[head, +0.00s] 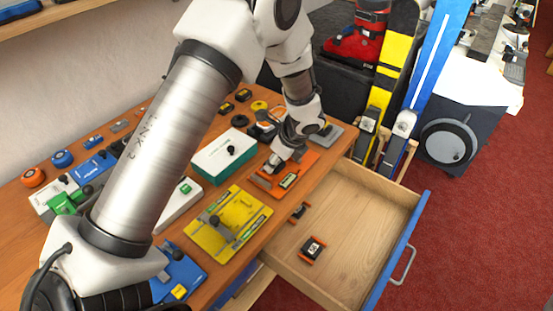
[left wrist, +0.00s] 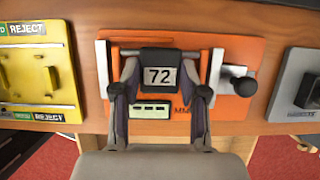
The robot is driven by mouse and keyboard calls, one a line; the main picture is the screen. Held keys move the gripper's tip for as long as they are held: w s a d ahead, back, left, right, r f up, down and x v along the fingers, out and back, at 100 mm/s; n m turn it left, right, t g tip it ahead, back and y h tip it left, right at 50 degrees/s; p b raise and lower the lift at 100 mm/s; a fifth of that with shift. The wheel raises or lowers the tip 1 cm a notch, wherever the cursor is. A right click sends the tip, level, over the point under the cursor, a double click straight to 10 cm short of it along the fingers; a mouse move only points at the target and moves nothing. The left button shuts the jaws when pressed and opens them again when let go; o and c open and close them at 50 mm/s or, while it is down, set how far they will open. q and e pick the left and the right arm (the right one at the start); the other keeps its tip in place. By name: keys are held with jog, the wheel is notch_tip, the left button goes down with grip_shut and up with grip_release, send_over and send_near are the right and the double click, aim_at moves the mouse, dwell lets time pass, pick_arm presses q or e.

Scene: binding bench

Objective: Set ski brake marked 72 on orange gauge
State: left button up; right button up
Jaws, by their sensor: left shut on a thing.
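The ski brake marked 72 (left wrist: 158,77) is a dark block with a white number plate, held between the two fingers of my left gripper (left wrist: 160,92) in the left wrist view. The orange gauge (left wrist: 240,58) lies directly behind and below it in that view, with a black knob on its right. I cannot tell whether the brake touches the gauge. In the head view my left gripper (head: 273,166) is low over the orange gauge (head: 309,160) near the bench's front edge and hides much of the brake. My right gripper is not in view.
A yellow gauge (head: 205,240) and a white-green box (head: 212,165) stand to the left; a grey gauge (head: 333,133) is beyond. The open drawer (head: 350,220) below holds two more brakes (head: 312,248). Skis (head: 425,70) stand behind it.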

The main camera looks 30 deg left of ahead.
pick_arm(q)
jog(key=shift+f, duration=0.2)
jog(key=o, duration=1.3)
jog(key=shift+c, duration=1.3)
notch_tip(320, 180, up, 12)
jog(key=p, duration=1.1)
jog(key=shift+f, duration=0.2)
